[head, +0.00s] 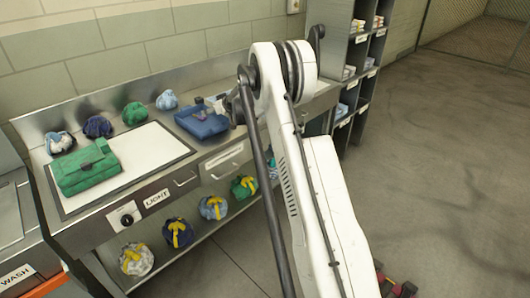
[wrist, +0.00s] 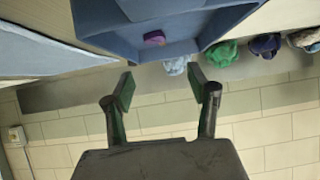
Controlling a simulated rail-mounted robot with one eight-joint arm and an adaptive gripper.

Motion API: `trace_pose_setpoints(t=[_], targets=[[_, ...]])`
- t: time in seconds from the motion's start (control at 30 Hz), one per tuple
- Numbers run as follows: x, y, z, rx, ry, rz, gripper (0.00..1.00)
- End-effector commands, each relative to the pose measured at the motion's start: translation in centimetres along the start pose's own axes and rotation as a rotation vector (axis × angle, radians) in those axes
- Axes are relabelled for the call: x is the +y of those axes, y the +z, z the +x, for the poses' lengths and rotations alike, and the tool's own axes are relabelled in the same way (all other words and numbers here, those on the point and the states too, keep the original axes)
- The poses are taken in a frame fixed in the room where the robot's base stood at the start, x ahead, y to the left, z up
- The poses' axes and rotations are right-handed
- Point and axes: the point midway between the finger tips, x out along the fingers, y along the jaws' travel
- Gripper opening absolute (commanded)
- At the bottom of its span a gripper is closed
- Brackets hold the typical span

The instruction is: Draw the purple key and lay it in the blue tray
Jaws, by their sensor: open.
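A blue, open-topped tray-like holder (wrist: 100,40) fills the upper part of the wrist view. A small purple thing (wrist: 154,38) lies inside it near the wall; it may be the key, but its shape is too small to tell. My gripper (wrist: 163,78) is open, with nothing between its fingers, and apart from the purple thing. In the head view a blue thing (head: 202,124) lies on the bench, right of the light panel, with my arm's end just right of it. My gripper's fingers are largely hidden there by my arm.
More tied bundles (head: 178,232) sit on the lower shelf. A cubby rack (head: 352,80) stands at the right.

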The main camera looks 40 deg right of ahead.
Motion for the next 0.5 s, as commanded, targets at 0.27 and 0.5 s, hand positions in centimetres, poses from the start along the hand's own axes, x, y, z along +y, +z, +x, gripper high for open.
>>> trace_pose_setpoints(t=[0.27, 0.5], targets=[[0.1, 0.0, -4.1, -0.001, 0.001, 0.001, 0.54], [0.0, 0.0, -5.5, 0.000, 0.000, 0.000, 0.54]])
